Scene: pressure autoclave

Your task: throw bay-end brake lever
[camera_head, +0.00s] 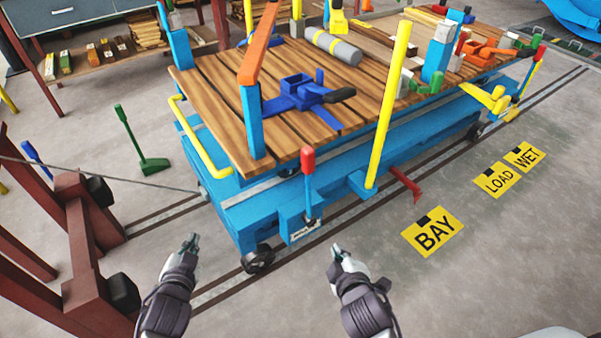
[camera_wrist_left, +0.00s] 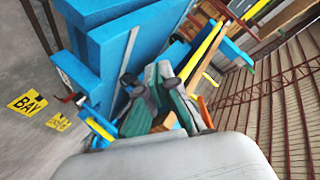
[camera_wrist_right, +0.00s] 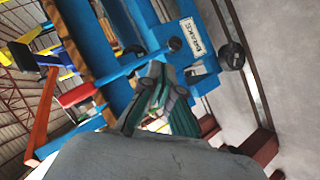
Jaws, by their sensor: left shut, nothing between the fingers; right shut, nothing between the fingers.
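My left gripper (camera_head: 192,241) is shut and empty, left of the cart's near end. My right gripper (camera_head: 338,249) is shut and empty, below and right of the lever, apart from it. The left gripper also shows in its wrist view (camera_wrist_left: 165,88).
A yellow BAY sign (camera_head: 433,231) lies on the floor at right. A red pedal (camera_head: 406,184) sticks out of the cart's side. A dark red buffer frame (camera_head: 85,245) stands at left. A yellow post (camera_head: 389,105) rises beside the deck. Floor in front is clear.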

